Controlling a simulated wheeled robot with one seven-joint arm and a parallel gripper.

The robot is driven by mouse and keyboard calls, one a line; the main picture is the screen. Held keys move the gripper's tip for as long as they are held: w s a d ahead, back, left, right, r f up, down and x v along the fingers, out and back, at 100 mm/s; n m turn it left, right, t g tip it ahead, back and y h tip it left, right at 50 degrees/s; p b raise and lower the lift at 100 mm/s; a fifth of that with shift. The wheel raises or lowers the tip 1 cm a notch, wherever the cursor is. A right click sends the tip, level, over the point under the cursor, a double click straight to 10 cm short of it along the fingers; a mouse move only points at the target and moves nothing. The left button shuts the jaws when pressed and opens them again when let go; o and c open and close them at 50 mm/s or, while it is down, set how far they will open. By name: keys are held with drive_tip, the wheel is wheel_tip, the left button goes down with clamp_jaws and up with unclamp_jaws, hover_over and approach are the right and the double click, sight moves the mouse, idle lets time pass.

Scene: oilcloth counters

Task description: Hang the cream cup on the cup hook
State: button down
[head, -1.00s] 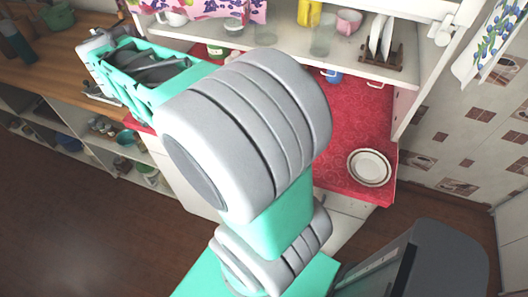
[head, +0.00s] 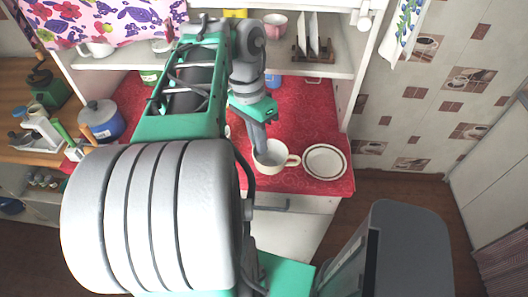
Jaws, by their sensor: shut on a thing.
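The cream cup (head: 278,160) is at the front of the red counter, upright, its handle pointing right toward a plate. My gripper (head: 262,152) reaches down from above and is shut on the cup's left wall, with its fingertips partly inside the cup. I cannot tell whether the cup's base touches the counter. I cannot make out the cup hook in this view; my arm covers part of the shelf and the counter below it.
A white dish with a dark rim (head: 325,161) lies close right of the cup. A shelf (head: 335,60) above the counter holds a pink cup (head: 275,24) and a plate rack (head: 313,46). A blue pot (head: 101,120) stands at left.

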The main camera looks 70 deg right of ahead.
drive_tip(key=d+f, duration=0.2)
drive_tip(key=w+d+f, duration=0.1)
drive_tip(key=d+f, duration=0.3)
drive_tip(key=d, duration=0.1)
drive_tip(key=shift+w+f, duration=0.2)
drive_tip(key=shift+w, duration=0.05)
drive_tip(key=shift+d+f, duration=0.15)
drive_tip(key=shift+f, duration=1.65)
drive_tip(key=shift+f, duration=0.1)
drive_tip(key=c, duration=1.6)
unclamp_jaws()
drive_tip(key=shift+o, duration=0.2)
wheel_tip(320, 180, up, 12)
drive_tip(key=w+d+p, duration=0.1)
drive_tip(key=w+p, duration=0.1)
